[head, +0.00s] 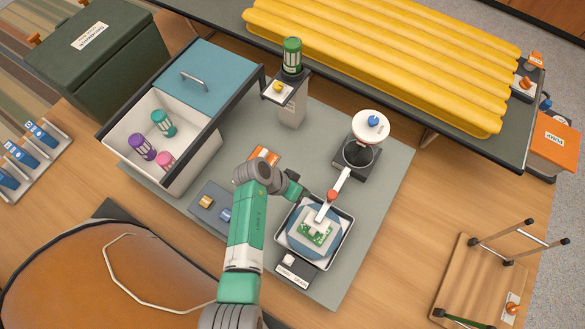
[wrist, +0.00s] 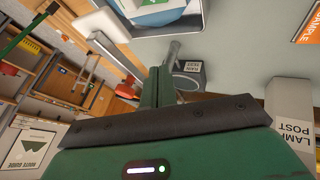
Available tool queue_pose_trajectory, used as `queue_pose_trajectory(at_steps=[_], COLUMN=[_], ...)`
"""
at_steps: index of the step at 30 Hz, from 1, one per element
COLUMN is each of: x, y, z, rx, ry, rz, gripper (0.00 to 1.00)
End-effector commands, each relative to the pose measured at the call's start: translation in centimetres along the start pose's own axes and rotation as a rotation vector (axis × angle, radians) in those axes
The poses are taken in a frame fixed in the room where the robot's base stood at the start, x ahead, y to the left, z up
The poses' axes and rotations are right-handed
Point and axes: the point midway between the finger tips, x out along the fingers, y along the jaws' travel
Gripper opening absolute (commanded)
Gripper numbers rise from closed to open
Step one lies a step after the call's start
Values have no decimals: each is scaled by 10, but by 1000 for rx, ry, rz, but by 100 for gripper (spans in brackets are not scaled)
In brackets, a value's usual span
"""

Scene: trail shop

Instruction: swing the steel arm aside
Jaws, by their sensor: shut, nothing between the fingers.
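The steel arm (head: 341,182) reaches from a dark-based stand (head: 357,158) down over a tray, with a red part (head: 332,195) along it. Its pale lower end (head: 322,212) lies over a green board (head: 316,234) on a blue round pad in the tray (head: 347,238). My gripper (head: 304,196) is shut and empty. It is just left of the red part, by the tray's upper left corner; contact is unclear. In the wrist view my closed fingers (wrist: 158,88) show beside a pale bar (wrist: 117,56), which looks like the steel arm.
A lamp post (head: 292,108) with a green lantern (head: 292,55) stands behind. An open white drawer (head: 187,165) with several lanterns is at left. A small block plate (head: 214,207) and an orange card (head: 266,154) are near my arm. The grey mat (head: 385,185) is clear right of the stand.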

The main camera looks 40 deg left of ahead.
Motion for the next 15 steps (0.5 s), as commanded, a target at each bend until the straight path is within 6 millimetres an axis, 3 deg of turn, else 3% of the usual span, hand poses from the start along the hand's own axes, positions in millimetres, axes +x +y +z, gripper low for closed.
queue_pose_trajectory(at_steps=[1,6,15], x=[14,22,26], y=[-2,25,36], z=[2,1,0], rx=[1,3,0], ry=[-1,-2,0], rz=[1,0,-1], gripper=[0,0,0])
